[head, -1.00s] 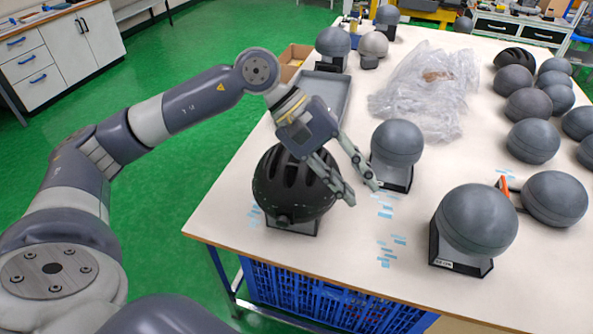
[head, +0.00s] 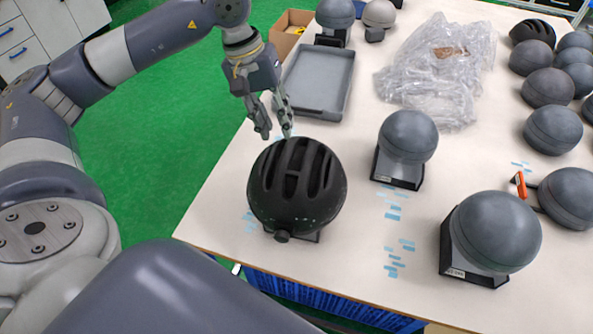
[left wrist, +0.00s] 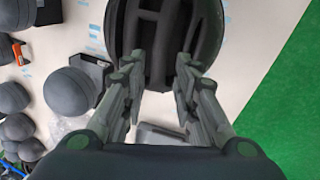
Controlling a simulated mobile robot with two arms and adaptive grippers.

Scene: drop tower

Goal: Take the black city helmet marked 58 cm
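A black vented helmet (head: 297,190) sits on a low dark stand near the table's front left corner. I cannot read a size mark on it. My left gripper (head: 275,136) is above its far edge, fingers pointing down, open and empty. In the left wrist view the helmet (left wrist: 152,40) lies beyond the two spread fingertips (left wrist: 157,68), with no grip on it. Whether a fingertip touches the shell I cannot tell. Another black vented helmet (head: 532,33) lies at the far right of the table. My right gripper is not in view.
Grey headforms on dark stands (head: 408,138) (head: 495,232) stand right of the helmet, with several more along the right side. A grey tray (head: 346,98), cardboard box (head: 283,35) and clear plastic wrap (head: 425,75) lie behind. Blue tape marks the white table.

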